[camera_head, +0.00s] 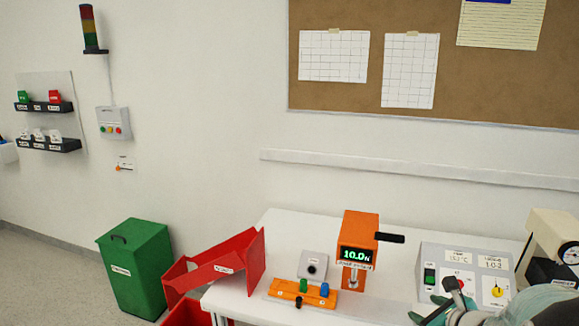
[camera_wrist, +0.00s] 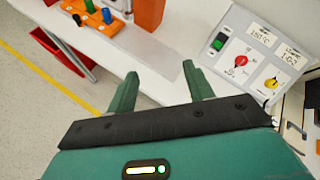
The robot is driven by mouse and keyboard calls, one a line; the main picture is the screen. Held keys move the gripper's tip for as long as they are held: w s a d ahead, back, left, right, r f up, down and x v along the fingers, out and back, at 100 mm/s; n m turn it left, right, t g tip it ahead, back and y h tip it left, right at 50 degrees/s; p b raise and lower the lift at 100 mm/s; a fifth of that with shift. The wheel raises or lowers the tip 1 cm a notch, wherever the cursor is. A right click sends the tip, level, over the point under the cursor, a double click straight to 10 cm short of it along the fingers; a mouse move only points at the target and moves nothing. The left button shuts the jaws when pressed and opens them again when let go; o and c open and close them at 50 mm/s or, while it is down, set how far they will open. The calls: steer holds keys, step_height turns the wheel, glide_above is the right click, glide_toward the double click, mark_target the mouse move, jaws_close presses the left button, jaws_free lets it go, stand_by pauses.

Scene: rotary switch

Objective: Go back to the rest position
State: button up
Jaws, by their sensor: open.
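My gripper (camera_head: 441,304) is at the lower right of the head view, in front of the grey control panel (camera_head: 431,258). In the wrist view its two green fingers (camera_wrist: 160,82) are spread apart with nothing between them. The panel also shows at the upper right there (camera_wrist: 228,25), with a red rotary knob (camera_wrist: 241,61), a yellow rotary knob (camera_wrist: 270,83) and a green switch (camera_wrist: 218,43). The fingers are apart from both knobs in the wrist view. In the head view the gripper partly covers the panel's lower front; the yellow knob (camera_head: 497,292) stays visible.
On the white table (camera_head: 285,223) stand an orange device (camera_head: 359,228) reading 10.0 and an orange block (camera_head: 286,290) with coloured pegs. A beige gauge device (camera_head: 553,232) is at the right. Red bins (camera_head: 240,262) and a green bin (camera_head: 138,265) are to the left.

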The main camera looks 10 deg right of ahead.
steer(key=a+r+n+g+y, duration=0.2)
steer(key=a+r+n+y, duration=0.1)
steer(key=a+n, duration=0.55)
steer(key=a+r+n+g+y, duration=0.1)
steer(key=a+r+n+y, duration=0.1)
steer(key=a+n, duration=0.65)
steer(key=s+a+r+n+g+h, duration=0.3)
steer(key=s+a+n, duration=0.8)
steer(key=n, duration=0.4)
steer(key=shift+s+a+r+h, duration=0.3)
steer(key=shift+r+h, duration=0.2)
steer(key=shift+r, duration=0.2)
steer(key=c, duration=0.3)
steer(key=shift+c, duration=0.2)
steer(key=shift+d, duration=0.2)
